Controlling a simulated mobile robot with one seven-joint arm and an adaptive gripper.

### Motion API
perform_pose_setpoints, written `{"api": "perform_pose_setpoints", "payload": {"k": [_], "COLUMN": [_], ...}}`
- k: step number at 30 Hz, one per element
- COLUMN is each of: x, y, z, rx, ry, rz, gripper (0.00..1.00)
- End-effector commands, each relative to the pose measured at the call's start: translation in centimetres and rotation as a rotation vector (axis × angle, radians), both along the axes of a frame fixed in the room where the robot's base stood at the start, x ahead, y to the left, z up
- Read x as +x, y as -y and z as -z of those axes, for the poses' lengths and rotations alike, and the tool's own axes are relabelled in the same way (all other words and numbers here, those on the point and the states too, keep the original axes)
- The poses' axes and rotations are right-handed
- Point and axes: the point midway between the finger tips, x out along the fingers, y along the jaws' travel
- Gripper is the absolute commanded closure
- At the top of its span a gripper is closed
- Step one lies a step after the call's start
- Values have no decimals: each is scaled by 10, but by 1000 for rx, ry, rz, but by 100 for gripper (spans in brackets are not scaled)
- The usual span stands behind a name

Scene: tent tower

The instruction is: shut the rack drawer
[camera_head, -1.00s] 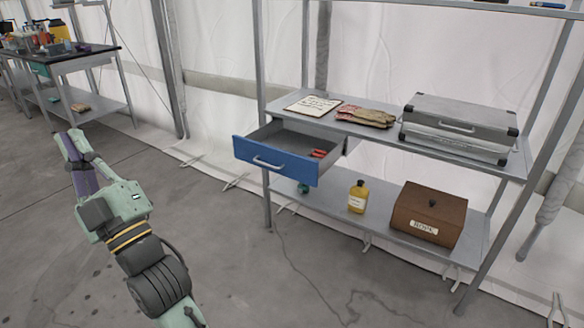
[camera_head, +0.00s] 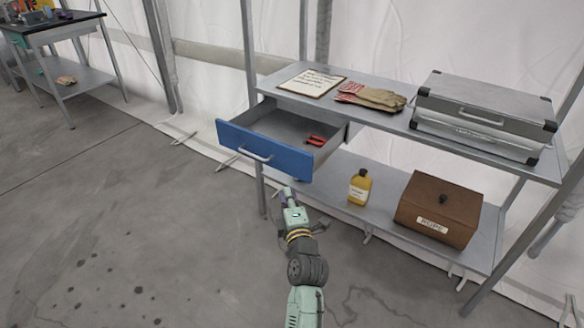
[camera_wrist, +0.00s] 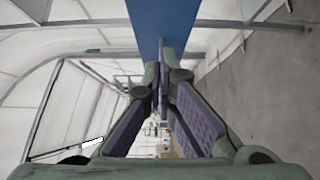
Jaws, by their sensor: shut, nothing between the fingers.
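The rack drawer (camera_head: 268,146) with a blue front hangs open under the rack's upper shelf and juts out to the left. Its silver handle is on the blue front. A red-handled tool (camera_head: 316,140) lies inside it. My gripper (camera_head: 288,192) is below the drawer's right part, close to the blue front, shut and empty. In the wrist view the fingers of my gripper (camera_wrist: 167,65) point at a blue panel (camera_wrist: 148,22), which looks like the drawer front. I cannot tell whether the fingertips touch it.
The rack's upper shelf (camera_head: 400,119) bears a clipboard (camera_head: 311,82), gloves (camera_head: 372,96) and a metal case (camera_head: 484,113). The lower shelf bears a yellow bottle (camera_head: 360,188) and a brown box (camera_head: 438,208). Floor at left is open. A workbench (camera_head: 62,32) stands far left.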

Motion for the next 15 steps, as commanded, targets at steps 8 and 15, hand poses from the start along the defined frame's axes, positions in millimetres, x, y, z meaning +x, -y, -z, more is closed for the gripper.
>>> {"api": "perform_pose_setpoints", "payload": {"k": [8,15], "x": [62,93], "y": [-11,5], "z": [-6,-3], "rx": [0,1], "ry": [1,1], "rz": [-2,1], "gripper": [100,100]}}
